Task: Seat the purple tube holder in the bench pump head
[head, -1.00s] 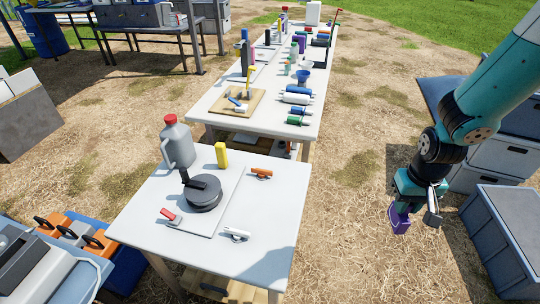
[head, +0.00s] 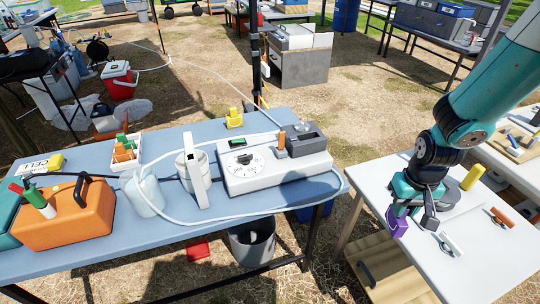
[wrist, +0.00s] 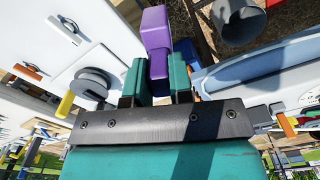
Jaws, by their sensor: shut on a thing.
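My gripper (head: 414,205) is shut on the purple tube holder (head: 398,222), which hangs from the fingers in front of the white table at the right. In the wrist view the purple tube holder (wrist: 156,32) sticks out from between the two teal fingers of my gripper (wrist: 159,82). The bench pump (head: 252,172) is a white box with a round dial-like face on the blue bench, left of my gripper and well apart from it. An orange upright piece (head: 281,141) and a grey block (head: 306,140) sit on its top right. I cannot make out the pump head's slot.
The blue bench (head: 100,243) also carries an orange case (head: 70,215), a white jar (head: 148,195), a white pitcher-like vessel (head: 194,172) and looping clear tubing. A grey bucket (head: 254,243) stands below. The white table (head: 500,256) holds a yellow block (head: 473,177).

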